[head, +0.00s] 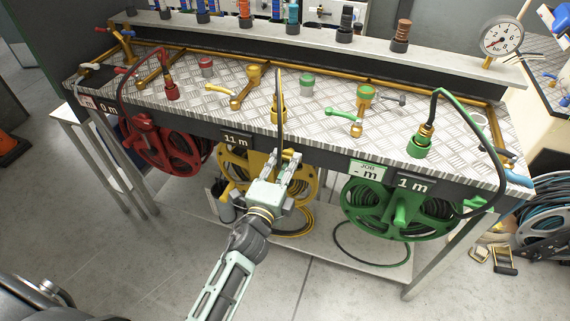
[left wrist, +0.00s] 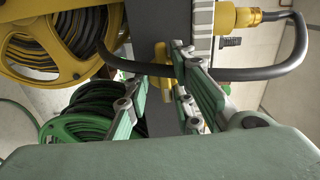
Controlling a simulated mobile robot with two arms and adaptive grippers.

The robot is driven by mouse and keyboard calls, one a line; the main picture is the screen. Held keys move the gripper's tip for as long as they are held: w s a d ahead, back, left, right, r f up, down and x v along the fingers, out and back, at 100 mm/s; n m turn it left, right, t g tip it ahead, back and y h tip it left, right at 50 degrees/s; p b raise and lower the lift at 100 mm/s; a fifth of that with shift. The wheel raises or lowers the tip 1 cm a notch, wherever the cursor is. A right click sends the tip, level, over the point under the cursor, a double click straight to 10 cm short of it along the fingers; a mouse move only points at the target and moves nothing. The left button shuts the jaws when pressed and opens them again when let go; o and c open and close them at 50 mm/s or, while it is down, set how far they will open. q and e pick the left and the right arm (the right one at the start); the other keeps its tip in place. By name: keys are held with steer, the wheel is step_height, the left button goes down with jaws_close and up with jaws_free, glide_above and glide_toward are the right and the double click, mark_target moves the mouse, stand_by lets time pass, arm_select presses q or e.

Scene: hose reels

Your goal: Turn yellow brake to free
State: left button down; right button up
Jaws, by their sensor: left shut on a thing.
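The yellow hose reel (head: 238,160) hangs under the bench's front edge, and its rim and dark hose fill the upper left of the left wrist view (left wrist: 30,52). My left gripper (head: 287,157) is at the bench edge, at the upper right of this reel. In the left wrist view, a small yellow brake lever (left wrist: 165,72) shows between my left fingers, which look closed about it. A dark hose (left wrist: 240,74) crosses close by the fingertips. In the head view, the gripper hides the lever. My right gripper is not in view.
A red reel (head: 165,147) hangs at left and a green reel (head: 370,207) at right. Yellow fittings and levers stand on the bench's tread-plate top (head: 330,95). The yellow reel's hose runs over the front edge beside my gripper. The floor (head: 130,260) at left is clear.

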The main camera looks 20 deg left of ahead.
arm_select(q)
steer(key=n, duration=0.2)
steer(key=n+p, duration=0.1)
steer(key=n, duration=0.1)
steer(key=shift+d+f, duration=0.15)
steer(key=shift+d, duration=0.05)
steer(key=n+p, duration=0.1)
steer(key=n, duration=0.3)
steer(key=shift+d, duration=0.1)
steer(key=shift+d+r+n+p, duration=0.15)
steer(key=shift+n+p, duration=0.85)
steer(key=shift+n, duration=1.35)
steer(key=shift+a+r+n+p, duration=0.15)
steer(key=shift+n+p, duration=0.85)
steer(key=shift+n, duration=1.35)
steer(key=shift+d+r, duration=0.1)
steer(key=c, duration=1.6)
jaws_free()
steer(key=shift+d+r, duration=0.1)
steer(key=shift+o, duration=0.2)
